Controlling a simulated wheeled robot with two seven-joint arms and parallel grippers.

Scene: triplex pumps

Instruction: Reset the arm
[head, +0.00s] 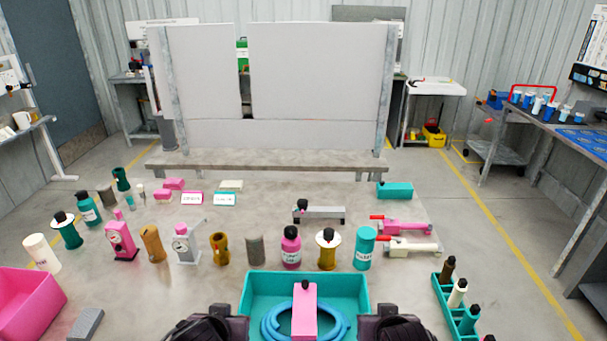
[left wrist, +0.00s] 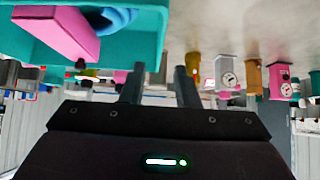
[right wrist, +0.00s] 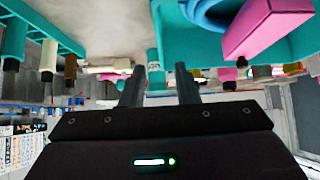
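My left gripper (head: 215,325) is at the bottom edge of the head view, just left of the teal tray (head: 248,292). In the left wrist view its two fingers (left wrist: 158,84) stand apart with nothing between them. My right gripper (head: 388,325) is just right of the tray. In the right wrist view its fingers (right wrist: 160,86) are also apart and empty. Both arms are mostly out of the head view. The tray holds a pink block-shaped part (head: 304,312) with a dark knob and a coiled blue hose (head: 340,324).
Bottles, gauges and cylinders stand in a row across the table (head: 180,290). A pink bin (head: 25,305) is at the left and a teal rack (head: 450,297) of bottles at the right. Pink and white tools (head: 405,228) lie near the right edge. A grey panel (head: 315,85) stands behind.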

